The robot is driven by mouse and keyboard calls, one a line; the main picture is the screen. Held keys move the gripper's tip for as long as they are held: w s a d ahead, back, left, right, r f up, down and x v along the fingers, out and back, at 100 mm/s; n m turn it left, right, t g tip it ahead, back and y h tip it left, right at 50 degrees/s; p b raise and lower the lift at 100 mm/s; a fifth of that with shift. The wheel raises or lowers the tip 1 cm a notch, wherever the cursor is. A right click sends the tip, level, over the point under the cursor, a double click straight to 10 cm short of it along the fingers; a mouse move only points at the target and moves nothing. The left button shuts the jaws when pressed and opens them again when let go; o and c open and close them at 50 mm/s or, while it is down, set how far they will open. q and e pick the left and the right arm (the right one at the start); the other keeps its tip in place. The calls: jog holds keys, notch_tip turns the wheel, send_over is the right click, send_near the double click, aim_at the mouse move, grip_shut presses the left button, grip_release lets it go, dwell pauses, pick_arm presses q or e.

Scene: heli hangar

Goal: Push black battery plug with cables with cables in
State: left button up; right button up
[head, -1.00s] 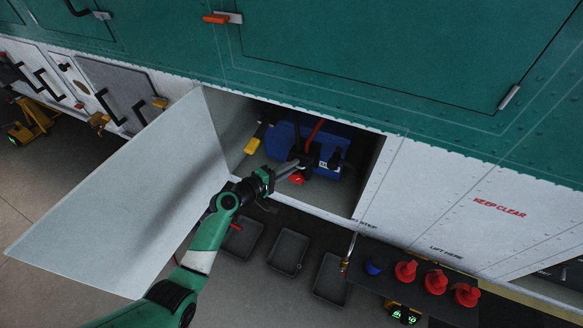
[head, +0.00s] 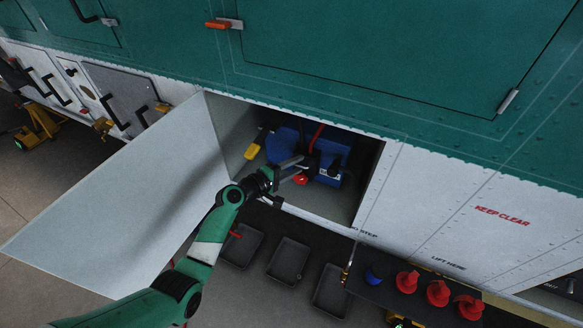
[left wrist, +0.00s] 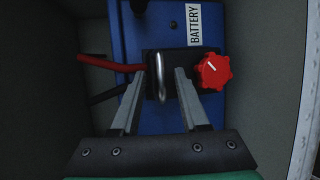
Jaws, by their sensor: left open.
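The blue battery (head: 335,148) sits inside the open compartment, and its "BATTERY" label shows in the left wrist view (left wrist: 194,25). The black plug (left wrist: 180,62) is at the battery's front, with a metal loop handle (left wrist: 161,80) standing out from it. A red cable (left wrist: 110,62) and a black cable (left wrist: 108,95) run from it to the left. My left gripper (left wrist: 168,72) is open, its fingers on either side of the loop. Whether they touch it, and how deep the plug sits, I cannot tell. My right gripper is not in view.
A red knob (left wrist: 213,71) is close beside the right finger. The compartment door (head: 130,195) stands open at the left. A yellow-handled object (head: 252,150) lies inside. Black trays (head: 288,259) and red caps (head: 437,292) are below.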

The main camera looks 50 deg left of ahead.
pick_arm(q)
jog(key=shift+s+r, duration=0.15)
jog(key=shift+s, duration=0.25)
jog(key=p+v, duration=0.3)
jog(key=v, duration=0.7)
jog(key=shift+s, duration=0.4)
jog(key=shift+d, duration=0.1)
